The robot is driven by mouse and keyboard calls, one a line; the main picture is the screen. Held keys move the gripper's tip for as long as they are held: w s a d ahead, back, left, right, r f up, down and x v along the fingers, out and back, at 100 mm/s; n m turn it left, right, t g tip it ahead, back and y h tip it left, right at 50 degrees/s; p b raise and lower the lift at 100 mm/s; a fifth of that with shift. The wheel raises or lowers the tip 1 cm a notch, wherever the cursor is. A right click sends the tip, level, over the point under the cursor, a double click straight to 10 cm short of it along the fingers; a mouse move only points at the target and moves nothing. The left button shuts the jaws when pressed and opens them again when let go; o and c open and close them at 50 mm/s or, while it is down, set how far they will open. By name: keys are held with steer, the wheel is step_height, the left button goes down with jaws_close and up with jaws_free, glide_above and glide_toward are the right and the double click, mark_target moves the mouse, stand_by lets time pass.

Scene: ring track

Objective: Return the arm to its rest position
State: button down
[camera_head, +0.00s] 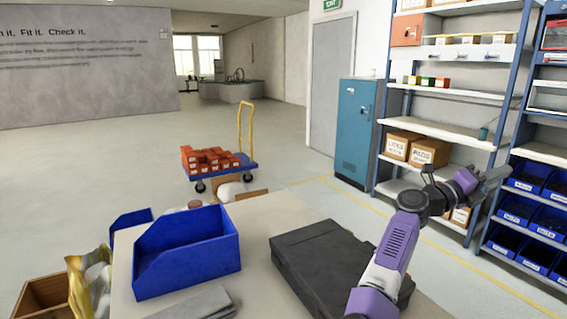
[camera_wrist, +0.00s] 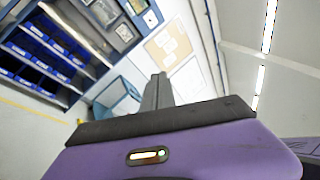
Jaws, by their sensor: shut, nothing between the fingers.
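My gripper (camera_wrist: 159,78) shows in the wrist view, its dark fingers together and empty, pointing away from the purple wrist housing. In the head view my purple and grey arm rises from the bottom right, bends at a joint above the black case and extends right, in front of the shelving.
A blue bin (camera_head: 190,255) and a black case (camera_head: 335,265) are on the table. A cart (camera_head: 222,171) carries red-orange parts beyond it. A blue locker (camera_head: 354,130) and shelving (camera_head: 440,128) with boxes and blue bins (camera_head: 528,178) stand at right. Open floor lies at left.

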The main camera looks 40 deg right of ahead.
steer(key=w+a+n+t+h, duration=1.1)
steer(key=a+n+t, duration=0.4)
steer(key=n+t, duration=0.55)
steer(key=w+a+f+n+t+y, duration=0.2)
steer(key=a+f+n+t+y, duration=0.35)
steer(key=a+n, duration=0.25)
steer(key=w+a+f+n+t+y, duration=0.2)
steer(key=a+f+n+t+y, duration=0.2)
steer(key=a+n+y, duration=0.35)
steer(key=w+a+f+n+t+y, duration=0.2)
steer(key=a+f+n+t+y, duration=0.25)
steer(key=a+n, duration=0.35)
steer(key=s+a+f+n+g+y, duration=0.2)
steer(key=s+a+f+y, duration=0.3)
steer(key=s+a, duration=0.5)
steer(key=s+a+f+n+g+y, duration=0.2)
steer(key=s+a+f+g+y, duration=0.2)
steer(key=s+a+f, duration=0.4)
steer(key=s+a+y, duration=0.1)
steer(key=s+a, duration=0.1)
steer(key=a, duration=0.4)
steer(key=shift+n+y, duration=0.3)
steer(key=shift+y, duration=0.05)
steer(key=shift+d, duration=0.1)
